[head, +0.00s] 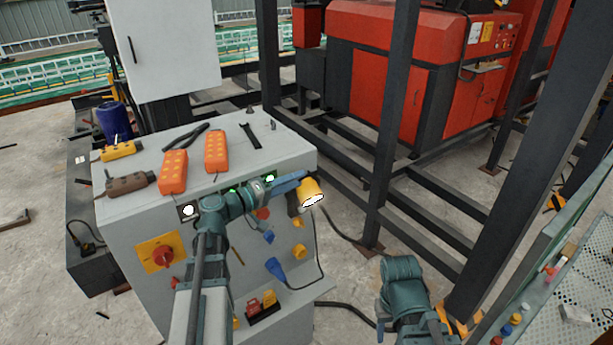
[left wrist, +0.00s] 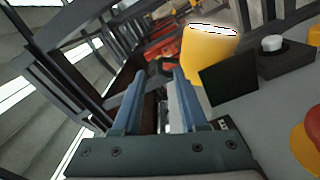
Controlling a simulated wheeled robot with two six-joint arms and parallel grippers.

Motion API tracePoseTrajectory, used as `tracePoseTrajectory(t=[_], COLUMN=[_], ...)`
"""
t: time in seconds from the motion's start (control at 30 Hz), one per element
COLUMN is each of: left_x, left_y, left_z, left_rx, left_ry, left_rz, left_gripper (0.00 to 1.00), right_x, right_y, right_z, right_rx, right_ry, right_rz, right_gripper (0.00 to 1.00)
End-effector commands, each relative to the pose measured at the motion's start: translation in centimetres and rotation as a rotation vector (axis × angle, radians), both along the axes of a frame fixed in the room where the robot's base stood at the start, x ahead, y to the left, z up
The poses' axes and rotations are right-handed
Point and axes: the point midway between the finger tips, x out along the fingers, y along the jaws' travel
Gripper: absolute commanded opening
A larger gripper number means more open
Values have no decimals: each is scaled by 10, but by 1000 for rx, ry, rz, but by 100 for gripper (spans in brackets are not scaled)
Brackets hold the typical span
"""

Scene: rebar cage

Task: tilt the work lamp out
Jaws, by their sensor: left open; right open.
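The work lamp (head: 313,191) has a yellow head with a bright white face, and sits at the right front edge of the grey cabinet. In the left wrist view the yellow lamp head (left wrist: 209,58) stands just beyond and to the right of my fingers, with a dark flat part (left wrist: 228,84) beside it. My left gripper (head: 290,183) is open at the lamp's left side in the head view. In the left wrist view its blue fingers (left wrist: 158,80) are apart with nothing clearly held between them. Contact with the lamp cannot be told. My right arm shows low right; its fingers are not visible.
The grey cabinet top (head: 262,150) bears orange pendants (head: 173,172), pliers (head: 186,138) and a wrench (head: 250,136). A red rotary switch (head: 161,256) and blue plug (head: 279,271) are on its front. Dark steel posts (head: 388,130) stand to the right.

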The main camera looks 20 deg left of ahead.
Motion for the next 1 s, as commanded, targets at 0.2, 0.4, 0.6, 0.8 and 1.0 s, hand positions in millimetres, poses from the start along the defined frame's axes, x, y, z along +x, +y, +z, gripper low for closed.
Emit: tracePoseTrajectory(t=[0.2,0.4,0.6,0.8,1.0], left_x=[-38,-58,-66,-67,-66], left_y=[29,46,52,52,52], left_z=[0,0,0,0,0], left_rx=[0,0,0,0,0], left_ry=[0,0,0,0,0], left_rz=[4,2,1,0,0], left_gripper=[42,42,42,42,42], right_x=[0,0,0,0,0], right_y=[0,0,0,0,0], right_z=[0,0,0,0,0], right_rx=[0,0,0,0,0], right_ry=[0,0,0,0,0], right_rz=[0,0,0,0,0], right_gripper=[50,50,50,50,50])
